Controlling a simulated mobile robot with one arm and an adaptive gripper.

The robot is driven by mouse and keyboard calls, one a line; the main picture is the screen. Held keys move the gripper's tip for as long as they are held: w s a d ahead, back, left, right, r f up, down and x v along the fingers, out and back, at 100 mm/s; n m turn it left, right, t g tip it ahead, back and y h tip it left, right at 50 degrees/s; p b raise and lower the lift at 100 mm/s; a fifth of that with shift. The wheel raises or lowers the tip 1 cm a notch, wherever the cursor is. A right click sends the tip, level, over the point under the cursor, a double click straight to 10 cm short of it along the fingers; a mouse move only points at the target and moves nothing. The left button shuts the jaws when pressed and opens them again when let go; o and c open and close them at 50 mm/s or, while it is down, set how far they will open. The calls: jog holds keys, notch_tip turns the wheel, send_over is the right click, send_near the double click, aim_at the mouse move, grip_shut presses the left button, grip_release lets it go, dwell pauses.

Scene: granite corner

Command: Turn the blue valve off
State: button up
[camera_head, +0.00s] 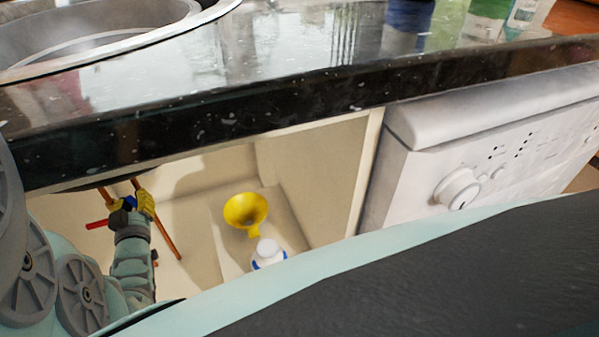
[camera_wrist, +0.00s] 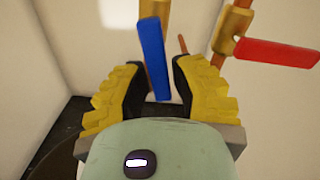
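The blue valve handle (camera_wrist: 153,58) stands on a copper pipe with a brass fitting (camera_wrist: 151,8) in the wrist view. Its lower end is between the two yellow fingers of my gripper (camera_wrist: 155,85). The fingers are apart, with a gap visible on each side of the handle. In the head view my gripper (camera_head: 131,202) reaches into the cabinet under the counter, and a bit of the blue handle (camera_head: 130,200) shows at the fingers. The handle runs roughly along the pipe in the wrist view.
A red valve handle (camera_wrist: 276,53) on a second copper pipe is close by on the right in the wrist view. A yellow funnel (camera_head: 245,211) and a white bottle (camera_head: 268,253) stand in the cabinet. The dark counter edge (camera_head: 250,115) is above my arm; a white appliance (camera_head: 480,160) is right.

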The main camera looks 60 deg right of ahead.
grip_shut()
jog(key=shift+a, duration=0.1)
jog(key=shift+w+a+f+n+p, duration=0.15)
jog(key=shift+n+p, duration=0.15)
jog(key=shift+n, duration=0.3)
jog(key=shift+w+a+r+n+p, duration=0.15)
jog(key=shift+n+p, duration=0.15)
jog(key=shift+n, duration=0.3)
jog(key=shift+w+a+f+n, duration=0.1)
jog(key=shift+a+f+n, duration=0.1)
jog(key=shift+n, duration=0.35)
jog(key=shift+a+f+n, duration=0.1)
jog(key=shift+f+n, duration=0.1)
jog(key=shift+n, duration=0.35)
jog(key=shift+o, duration=2.3)
grip_release()
jog(key=shift+d, duration=0.1)
